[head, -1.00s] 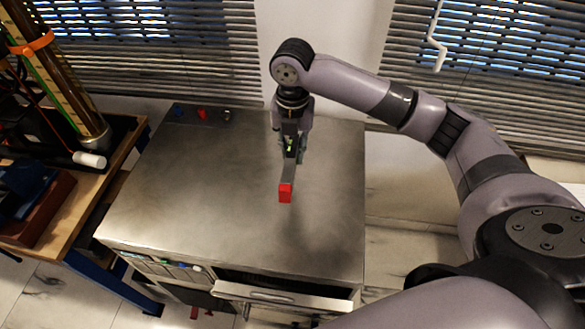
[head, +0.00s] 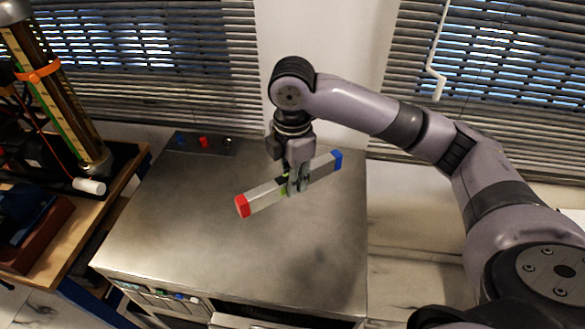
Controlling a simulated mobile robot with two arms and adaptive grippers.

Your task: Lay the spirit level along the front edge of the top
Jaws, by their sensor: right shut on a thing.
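The spirit level (head: 265,196) is a silver bar with a red end cap at the lower left and a blue end cap at the upper right. My right gripper (head: 295,188) is shut on it near its middle, with a bit of yellow-green showing by the fingers. The level is held over the steel top (head: 190,230), slanting across it; the gap beneath it is hard to judge. The front edge of the top (head: 230,299) runs along the bottom of the view. My left gripper is not in view.
Red and blue knobs (head: 203,141) sit at the top's back left corner. A wooden bench (head: 95,215) with a tall gauge column (head: 65,95) stands at the left. A drawer (head: 240,321) shows below the front edge. Most of the top is bare.

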